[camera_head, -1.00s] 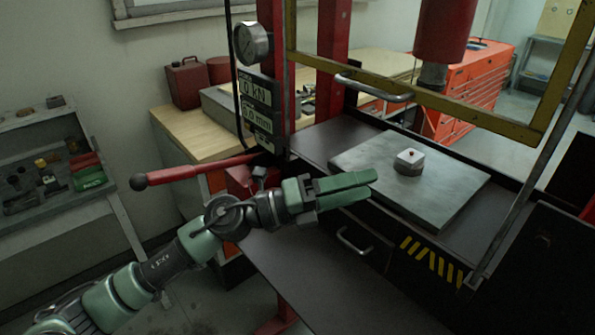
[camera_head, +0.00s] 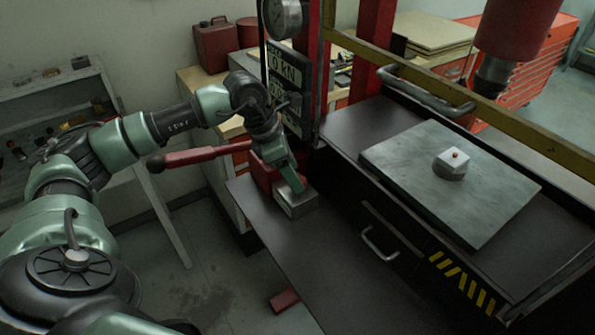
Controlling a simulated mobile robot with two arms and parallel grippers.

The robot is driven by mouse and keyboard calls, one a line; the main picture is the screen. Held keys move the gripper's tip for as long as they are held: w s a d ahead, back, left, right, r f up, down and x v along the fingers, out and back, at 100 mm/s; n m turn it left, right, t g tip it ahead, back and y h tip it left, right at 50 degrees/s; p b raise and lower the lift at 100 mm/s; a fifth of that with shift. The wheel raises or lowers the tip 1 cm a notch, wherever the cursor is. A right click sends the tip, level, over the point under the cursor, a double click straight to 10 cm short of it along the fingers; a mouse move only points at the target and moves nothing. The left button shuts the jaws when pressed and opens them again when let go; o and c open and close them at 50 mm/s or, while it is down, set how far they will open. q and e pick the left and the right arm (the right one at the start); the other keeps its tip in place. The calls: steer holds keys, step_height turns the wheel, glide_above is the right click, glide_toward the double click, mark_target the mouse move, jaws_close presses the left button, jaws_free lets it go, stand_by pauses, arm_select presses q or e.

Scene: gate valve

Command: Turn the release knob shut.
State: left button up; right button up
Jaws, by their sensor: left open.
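The red pump block (camera_head: 262,172) stands beside the press frame, with a red lever (camera_head: 205,155) reaching left from it to a dark ball end. My left gripper (camera_head: 294,183) is open and points down in front of the pump block, its green fingers above a pale grey block (camera_head: 297,204). I cannot make out the release knob; my gripper and wrist cover much of the pump. Whether the fingers touch anything is unclear. My right gripper is out of view.
A press gauge (camera_head: 283,17) and display panel (camera_head: 287,75) are just behind my wrist. A yellow guard bar (camera_head: 430,85) crosses the right side above a steel plate (camera_head: 425,185) with a small block (camera_head: 451,164). The dark shelf (camera_head: 290,250) in front is mostly clear.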

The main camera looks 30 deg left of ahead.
arm_select(q)
steer(key=shift+x, duration=0.9)
steer(key=shift+f, duration=0.15)
jaws_close()
steer(key=m+b, duration=0.2)
steer(key=shift+w+f+m+g+h+b, duration=0.2)
steer(key=shift+f+m+g+h+b, duration=0.1)
steer(key=shift+h+b, duration=0.1)
steer(key=shift+r+m+g+b, duration=0.3)
steer(key=shift+m+b, duration=0.2)
steer(key=shift+m, duration=0.4)
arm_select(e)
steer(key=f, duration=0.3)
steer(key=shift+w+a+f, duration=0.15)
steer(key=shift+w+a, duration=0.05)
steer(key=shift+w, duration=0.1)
